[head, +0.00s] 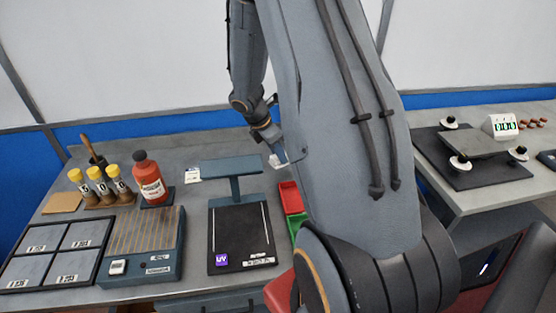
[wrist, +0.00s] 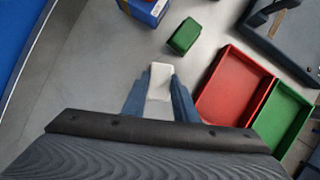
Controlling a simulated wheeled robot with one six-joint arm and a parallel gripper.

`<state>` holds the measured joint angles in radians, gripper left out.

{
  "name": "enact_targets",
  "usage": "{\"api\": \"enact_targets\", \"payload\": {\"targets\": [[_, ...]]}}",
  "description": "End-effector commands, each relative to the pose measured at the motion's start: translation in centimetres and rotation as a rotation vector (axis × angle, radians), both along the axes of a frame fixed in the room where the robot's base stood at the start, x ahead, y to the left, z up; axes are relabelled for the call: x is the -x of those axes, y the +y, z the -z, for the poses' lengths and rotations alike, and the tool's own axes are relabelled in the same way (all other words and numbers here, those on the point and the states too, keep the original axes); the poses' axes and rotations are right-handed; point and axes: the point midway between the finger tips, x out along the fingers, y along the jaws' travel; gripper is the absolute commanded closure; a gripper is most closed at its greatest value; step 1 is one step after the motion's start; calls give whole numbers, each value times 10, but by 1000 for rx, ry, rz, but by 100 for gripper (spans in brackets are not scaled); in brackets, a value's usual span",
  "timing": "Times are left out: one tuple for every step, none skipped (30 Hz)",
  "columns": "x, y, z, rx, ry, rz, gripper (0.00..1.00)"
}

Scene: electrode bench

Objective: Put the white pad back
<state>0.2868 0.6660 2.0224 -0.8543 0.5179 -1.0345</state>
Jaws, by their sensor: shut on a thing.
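My gripper (wrist: 160,90) is shut on the white pad (wrist: 160,76), which sticks out past the two blue-grey fingers in the wrist view. In the head view my gripper (head: 277,151) hangs over the back of the bench, behind the UV stand, with a small white piece (head: 275,161) at its tip. The pad appears held above the bench surface; the exact height is hard to tell. My arm hides part of the bench on the right in the head view.
A red tray (wrist: 225,92) and a green tray (wrist: 283,121) lie right of the pad. A green block (wrist: 184,36) and a blue box (wrist: 146,10) are ahead. The UV stand (head: 236,170), red bottle (head: 149,182) and yellow-capped vials (head: 97,179) stand left of my arm.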

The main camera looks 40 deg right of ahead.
Motion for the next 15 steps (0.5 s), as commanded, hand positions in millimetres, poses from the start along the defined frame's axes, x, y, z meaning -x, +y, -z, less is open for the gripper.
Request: {"api": "enact_targets", "payload": {"targets": [[1,1,8,-2,4,0,95],[1,0,13,-1,5,-1,95],[1,0,18,-1,3,-1,95],[1,0,22,-1,3,-1,95],[1,0,25,-1,3,-1,95],[1,0,28,-1,2,0,95],[1,0,29,-1,2,0,95],[1,0,30,-1,1,0,95],[0,0,31,-1,1,0,95],[0,0,31,0,1,0,95],[0,0,31,0,0,0,95],[0,0,31,0,0,0,95],[0,0,31,-1,0,0,95],[0,0,31,-1,0,0,95],[0,0,31,-1,1,0,95]]}}
